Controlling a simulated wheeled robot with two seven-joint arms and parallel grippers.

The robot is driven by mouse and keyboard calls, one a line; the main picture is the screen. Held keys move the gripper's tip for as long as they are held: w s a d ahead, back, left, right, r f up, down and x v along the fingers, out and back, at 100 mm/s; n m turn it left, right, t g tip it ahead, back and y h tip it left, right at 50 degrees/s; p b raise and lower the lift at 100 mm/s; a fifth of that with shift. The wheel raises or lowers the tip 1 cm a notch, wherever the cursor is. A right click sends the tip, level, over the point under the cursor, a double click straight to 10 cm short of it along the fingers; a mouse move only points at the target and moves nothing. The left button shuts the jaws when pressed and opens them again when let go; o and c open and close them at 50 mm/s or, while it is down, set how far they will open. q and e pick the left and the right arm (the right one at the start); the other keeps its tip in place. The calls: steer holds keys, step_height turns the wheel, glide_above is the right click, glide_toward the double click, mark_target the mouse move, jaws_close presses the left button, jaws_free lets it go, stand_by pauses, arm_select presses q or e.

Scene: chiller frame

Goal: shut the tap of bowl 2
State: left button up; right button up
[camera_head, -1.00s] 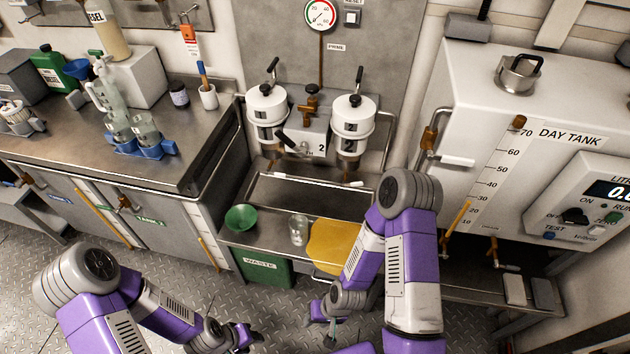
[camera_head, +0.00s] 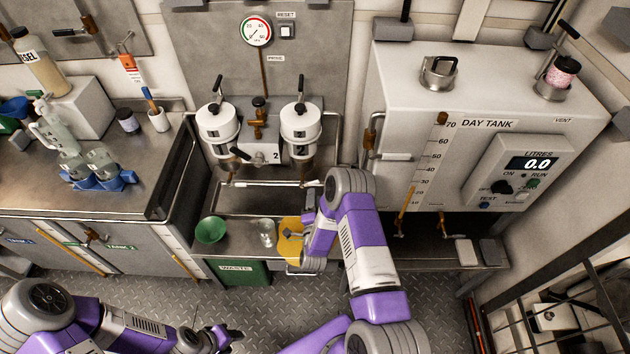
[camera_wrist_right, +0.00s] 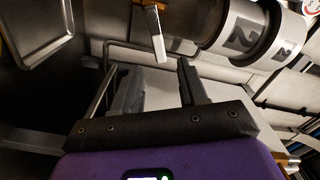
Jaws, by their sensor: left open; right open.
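Bowl 2 (camera_head: 300,125) is the right one of two white-banded filter bowls on the back wall; its "2" label also shows in the right wrist view (camera_wrist_right: 240,38). Its tap (camera_head: 313,183) has a pale lever under the bowl. In the right wrist view the lever (camera_wrist_right: 154,32) hangs just beyond the fingertips, in line with the gap between them. My right gripper (camera_wrist_right: 158,75) is open and empty, below the tap; in the head view my own arm partly hides it. My left gripper (camera_head: 230,336) is open and empty, low over the floor.
Bowl 1 (camera_head: 217,125) stands to the left with its own tap. Below are a metal tray (camera_head: 262,203), a green funnel (camera_head: 211,229), a glass beaker (camera_head: 267,233) and a yellow item (camera_head: 291,238). The day tank (camera_head: 400,120) stands close on the right.

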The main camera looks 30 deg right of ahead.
mark_target(315, 184)
steer(key=b+x, duration=0.1)
steer(key=x, duration=0.6)
steer(key=shift+c, duration=0.4)
jaws_close()
steer(key=shift+f+b, duration=0.1)
steer(key=shift+b, duration=0.2)
